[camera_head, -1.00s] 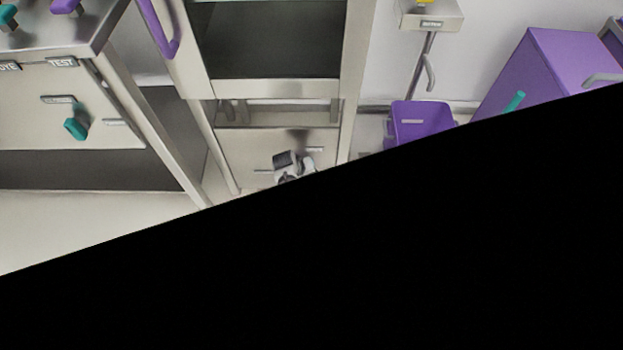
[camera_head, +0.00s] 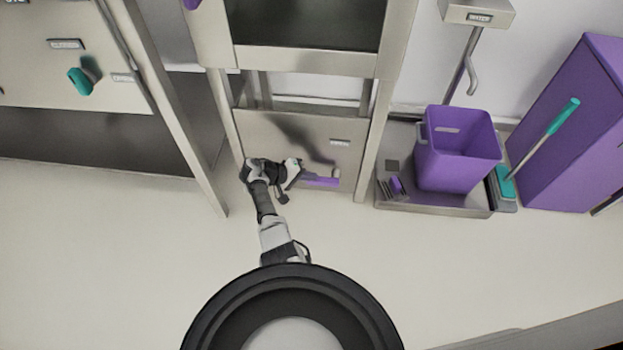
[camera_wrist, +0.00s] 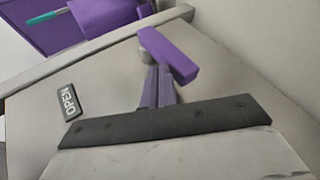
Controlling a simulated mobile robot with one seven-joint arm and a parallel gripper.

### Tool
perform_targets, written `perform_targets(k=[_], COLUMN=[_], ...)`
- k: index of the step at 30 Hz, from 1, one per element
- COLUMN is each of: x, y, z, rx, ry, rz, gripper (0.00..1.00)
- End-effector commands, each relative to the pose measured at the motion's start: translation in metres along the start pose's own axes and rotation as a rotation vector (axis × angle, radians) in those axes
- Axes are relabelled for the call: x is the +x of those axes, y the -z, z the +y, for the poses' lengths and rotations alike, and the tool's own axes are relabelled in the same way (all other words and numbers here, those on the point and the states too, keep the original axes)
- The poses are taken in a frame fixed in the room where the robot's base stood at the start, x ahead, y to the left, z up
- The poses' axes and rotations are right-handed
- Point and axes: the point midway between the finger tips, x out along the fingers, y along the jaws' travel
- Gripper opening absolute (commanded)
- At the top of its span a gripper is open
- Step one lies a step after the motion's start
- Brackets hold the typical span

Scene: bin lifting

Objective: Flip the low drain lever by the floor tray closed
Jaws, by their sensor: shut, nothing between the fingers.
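The purple drain lever (camera_head: 322,182) lies about level, low on the grey panel (camera_head: 290,135) left of the floor tray (camera_head: 440,208). Its grey pivot is at its right end in the head view. In the wrist view the lever (camera_wrist: 168,54) shows as a purple bar just beyond my fingertips, with a label reading OPEN (camera_wrist: 69,103) to its left. My gripper (camera_wrist: 160,70) is shut and empty, with its tips close to the lever's side; I cannot tell whether they touch. In the head view my wrist is at the lever's left end and the fingertips are hard to make out.
A purple bin (camera_head: 455,160) stands in the floor tray. A teal-handled brush (camera_head: 545,135) leans right of it by a purple cabinet (camera_head: 575,130). Metal frame legs (camera_head: 375,140) stand on both sides of the panel. The floor in front is clear.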

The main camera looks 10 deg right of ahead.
Motion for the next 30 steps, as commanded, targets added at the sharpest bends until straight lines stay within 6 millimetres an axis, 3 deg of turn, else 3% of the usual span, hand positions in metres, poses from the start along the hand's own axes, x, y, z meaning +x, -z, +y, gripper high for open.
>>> perform_targets(k=[22, 26, 30], x=[0.001, -0.002, -0.009], y=[0.0, 0.001, 0.005], z=[-0.007, 0.001, 0.024], rx=[-0.002, -0.001, 0.001], ry=[0.006, 0.006, 0.004], rz=[0.001, 0.001, 0.001], gripper=[0.0, 0.0, 0.0])
